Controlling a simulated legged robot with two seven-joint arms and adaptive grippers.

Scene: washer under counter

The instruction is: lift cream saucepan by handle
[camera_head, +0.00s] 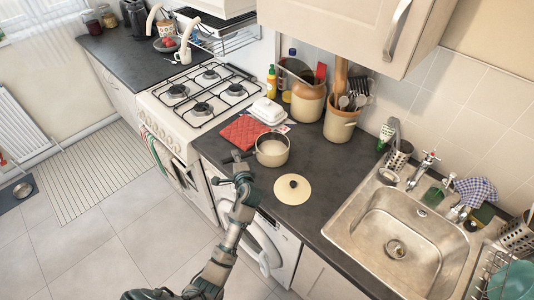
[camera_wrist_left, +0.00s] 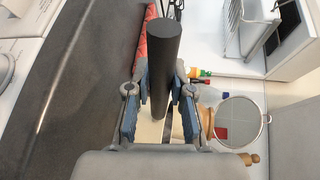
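The cream saucepan (camera_head: 272,150) stands on the dark counter, with its dark handle (camera_head: 241,156) pointing left toward the counter's front edge. My left gripper (camera_head: 241,170) is at the handle, on the near side of the pan. In the left wrist view the round black handle (camera_wrist_left: 180,50) runs between the two spread fingers of the left gripper (camera_wrist_left: 162,85). Gaps show beside the handle lower down; contact at the tips cannot be made out. Part of the pan's cream body shows low between the fingers. My right gripper is in neither view.
A cream lid (camera_head: 292,189) lies on the counter right of the pan. A red mat (camera_head: 243,133) and a white butter dish (camera_head: 268,110) are behind it. Utensil pots (camera_head: 340,124) stand by the wall. The stove (camera_head: 200,100) is left, the sink (camera_head: 395,235) right.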

